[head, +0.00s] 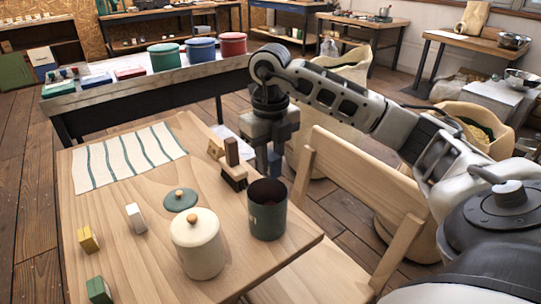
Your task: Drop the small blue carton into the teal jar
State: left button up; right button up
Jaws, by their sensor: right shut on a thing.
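The teal jar (267,222) stands open and upright near the table's right edge. A teal lid with a wooden knob (178,203) lies flat on the table to its left. My right gripper (268,162) is above and behind the jar, close to the table's far right edge. It points down and is shut on the small blue carton (275,164), which shows only in part between the fingers. The carton is outside the jar. My left gripper is not in view.
A cream lidded jar (198,252) stands left of the teal jar. A brush (233,168) stands beside the gripper. Yellow (87,240), white (136,218) and green (98,290) cartons are at left. A striped cloth (130,155) lies behind. A wooden chair (355,185) is at right.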

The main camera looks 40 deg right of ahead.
aim_at(271, 155)
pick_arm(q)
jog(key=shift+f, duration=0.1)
pick_arm(e)
jog(key=o, duration=1)
jog(key=shift+o, duration=0.2)
jog(key=shift+r, duration=0.35)
pick_arm(q)
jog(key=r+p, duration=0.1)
jog(key=p, duration=0.2)
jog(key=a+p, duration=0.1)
jog(key=p, duration=0.1)
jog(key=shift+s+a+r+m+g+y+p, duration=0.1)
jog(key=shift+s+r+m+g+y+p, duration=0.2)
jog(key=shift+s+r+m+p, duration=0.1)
pick_arm(e)
notch_tip(271, 155, up, 15)
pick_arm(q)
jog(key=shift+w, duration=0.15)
pick_arm(e)
jog(key=shift+r, duration=0.1)
